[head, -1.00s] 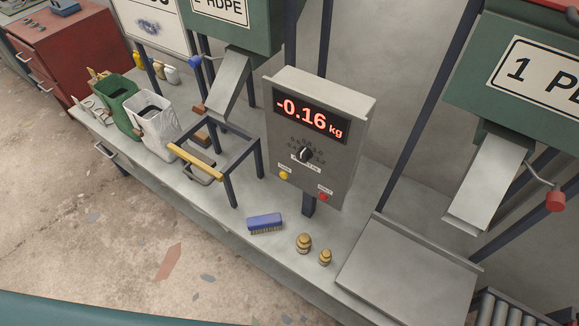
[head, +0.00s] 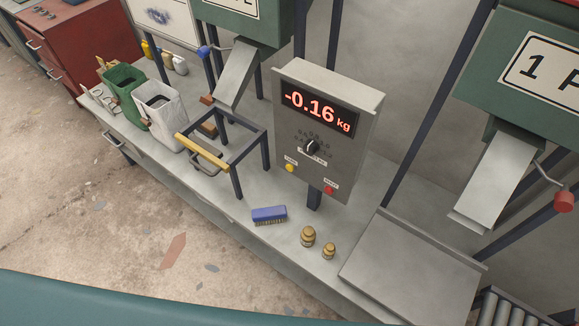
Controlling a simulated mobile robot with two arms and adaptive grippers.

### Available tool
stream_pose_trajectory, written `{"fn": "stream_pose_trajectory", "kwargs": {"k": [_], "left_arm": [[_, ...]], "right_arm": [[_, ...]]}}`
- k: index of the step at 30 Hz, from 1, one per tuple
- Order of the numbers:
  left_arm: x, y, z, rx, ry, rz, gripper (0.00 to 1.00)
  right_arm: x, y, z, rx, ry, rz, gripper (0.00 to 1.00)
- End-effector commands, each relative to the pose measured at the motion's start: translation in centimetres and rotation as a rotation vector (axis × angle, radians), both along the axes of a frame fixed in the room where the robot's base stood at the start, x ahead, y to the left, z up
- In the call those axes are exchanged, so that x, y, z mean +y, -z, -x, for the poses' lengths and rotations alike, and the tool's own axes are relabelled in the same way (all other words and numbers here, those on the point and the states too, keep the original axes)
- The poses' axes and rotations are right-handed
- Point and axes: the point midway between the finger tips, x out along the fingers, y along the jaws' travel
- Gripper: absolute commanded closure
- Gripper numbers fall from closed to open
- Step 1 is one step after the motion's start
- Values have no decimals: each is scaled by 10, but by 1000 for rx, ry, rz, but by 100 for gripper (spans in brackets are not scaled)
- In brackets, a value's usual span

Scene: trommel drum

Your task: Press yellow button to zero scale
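The scale's grey display box (head: 325,132) stands on a post at the back of the bench in the head view. Its red digits (head: 317,108) read -0.16 kg. The yellow button (head: 290,168) is at the lower left of the box's face, under a small label. A red button (head: 328,190) is at the lower right, and a black knob (head: 311,147) is above and between them. The flat grey scale plate (head: 412,268) at the right is empty. Neither of my grippers is in view.
A blue brush (head: 269,214) and two brass weights (head: 308,236) lie on the bench (head: 235,207) in front of the box. A dark frame with a yellow bar (head: 202,153) stands to the left. Chutes (head: 494,182) hang above. The bench front is clear.

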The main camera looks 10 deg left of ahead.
Motion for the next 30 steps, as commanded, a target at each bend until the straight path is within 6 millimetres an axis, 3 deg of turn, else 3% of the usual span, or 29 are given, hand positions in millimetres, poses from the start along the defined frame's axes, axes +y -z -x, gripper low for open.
{"fn": "stream_pose_trajectory", "kwargs": {"k": [3, 9, 30], "left_arm": [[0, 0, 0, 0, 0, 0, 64], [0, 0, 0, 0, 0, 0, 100], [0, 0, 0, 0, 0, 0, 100]], "right_arm": [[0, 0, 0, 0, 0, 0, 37], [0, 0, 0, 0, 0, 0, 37], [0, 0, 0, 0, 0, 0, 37]]}}
